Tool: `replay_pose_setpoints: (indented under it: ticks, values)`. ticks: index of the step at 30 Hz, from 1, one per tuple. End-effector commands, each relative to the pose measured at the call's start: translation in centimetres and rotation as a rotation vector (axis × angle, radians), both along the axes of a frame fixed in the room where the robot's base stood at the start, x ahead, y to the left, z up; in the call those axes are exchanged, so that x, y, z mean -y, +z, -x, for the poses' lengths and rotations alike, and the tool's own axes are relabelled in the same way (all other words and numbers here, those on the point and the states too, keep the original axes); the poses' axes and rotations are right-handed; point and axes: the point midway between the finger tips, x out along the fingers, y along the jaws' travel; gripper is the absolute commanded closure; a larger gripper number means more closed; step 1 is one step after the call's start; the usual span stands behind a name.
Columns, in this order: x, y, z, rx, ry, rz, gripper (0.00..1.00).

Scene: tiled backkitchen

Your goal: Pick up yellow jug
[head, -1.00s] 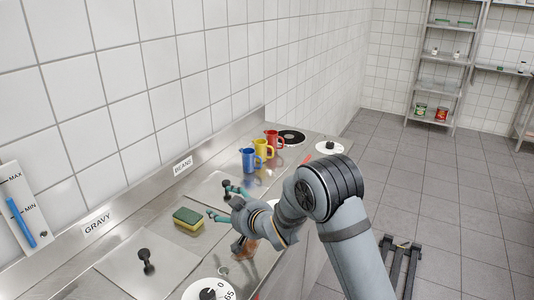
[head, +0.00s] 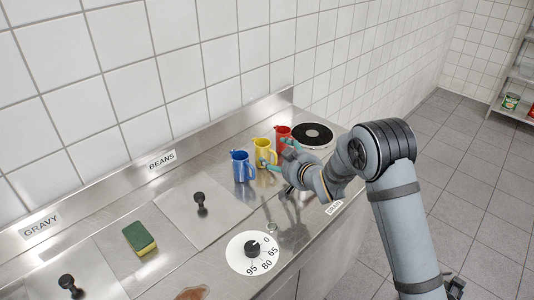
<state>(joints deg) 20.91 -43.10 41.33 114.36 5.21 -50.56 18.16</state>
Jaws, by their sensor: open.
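The yellow jug (head: 263,153) stands upright on the steel counter, between the blue jug (head: 242,168) on its left and the red jug (head: 283,137) on its right. My gripper (head: 278,157) is open, with its teal fingers close to the yellow jug's right side. One finger overlaps the jug's lower right in the picture; whether it touches cannot be told. The other finger is near the red jug. The yellow jug's right side is partly hidden.
Black-knobbed lids (head: 200,205), a green-yellow sponge (head: 139,238) and a white dial (head: 252,251) are on the nearer counter. The tiled wall (head: 200,75) bounds the counter's back.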

Motion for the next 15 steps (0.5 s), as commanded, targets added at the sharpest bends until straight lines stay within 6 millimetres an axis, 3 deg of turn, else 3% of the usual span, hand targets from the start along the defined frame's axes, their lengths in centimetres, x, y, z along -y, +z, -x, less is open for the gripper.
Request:
replay_pose_setpoints:
  ticks: [15]
  values:
    - [-2.8,-1.8,-4.3,-0.002,0.001,0.001,0.29]
